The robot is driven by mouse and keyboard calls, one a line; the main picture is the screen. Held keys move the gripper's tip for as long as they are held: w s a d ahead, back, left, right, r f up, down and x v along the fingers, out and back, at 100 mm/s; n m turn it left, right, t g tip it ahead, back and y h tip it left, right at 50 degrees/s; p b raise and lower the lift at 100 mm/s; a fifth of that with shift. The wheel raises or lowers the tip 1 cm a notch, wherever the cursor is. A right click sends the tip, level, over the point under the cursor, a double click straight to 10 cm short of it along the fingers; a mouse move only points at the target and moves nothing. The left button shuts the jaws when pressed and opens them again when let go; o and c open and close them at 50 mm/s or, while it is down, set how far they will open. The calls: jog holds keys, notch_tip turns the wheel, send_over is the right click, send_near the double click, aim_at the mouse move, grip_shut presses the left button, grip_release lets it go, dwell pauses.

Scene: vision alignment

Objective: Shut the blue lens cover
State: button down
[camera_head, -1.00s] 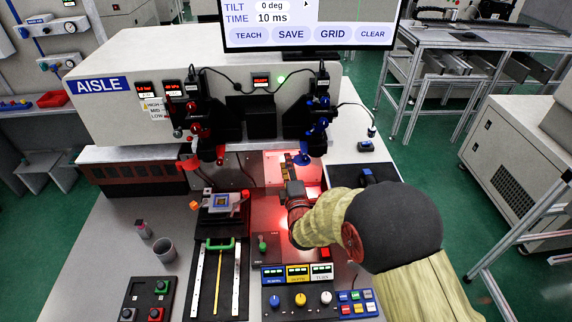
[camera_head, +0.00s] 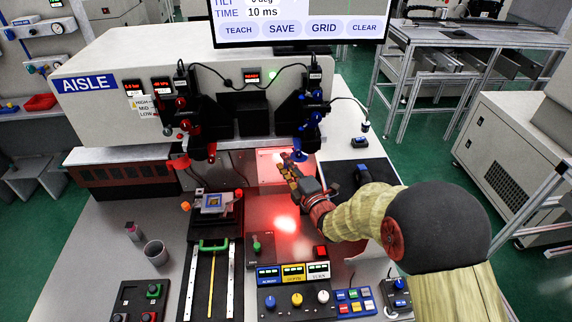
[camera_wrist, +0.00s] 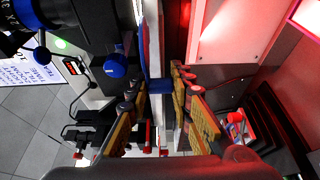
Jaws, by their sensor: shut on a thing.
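The blue lens cover (camera_head: 299,157) is at the lower end of the blue-knobbed camera unit (camera_head: 312,118), on the right side of the machine. My gripper (camera_head: 287,166) is just below and beside it, with its yellow fingers pointing up and left. In the wrist view the fingers (camera_wrist: 157,88) are on both sides of a small blue piece of the cover (camera_wrist: 159,86), and they are shut on it. The wrist view does not show clearly whether the cover is across the lens.
A stage with a chip (camera_head: 214,202) stands left of my arm. A control panel (camera_head: 293,297) is in front. A monitor (camera_head: 298,22) is above the machine.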

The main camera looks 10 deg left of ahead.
jog(key=c, duration=1.6)
grip_release()
jog(key=shift+o, duration=0.2)
jog(key=v, duration=1.2)
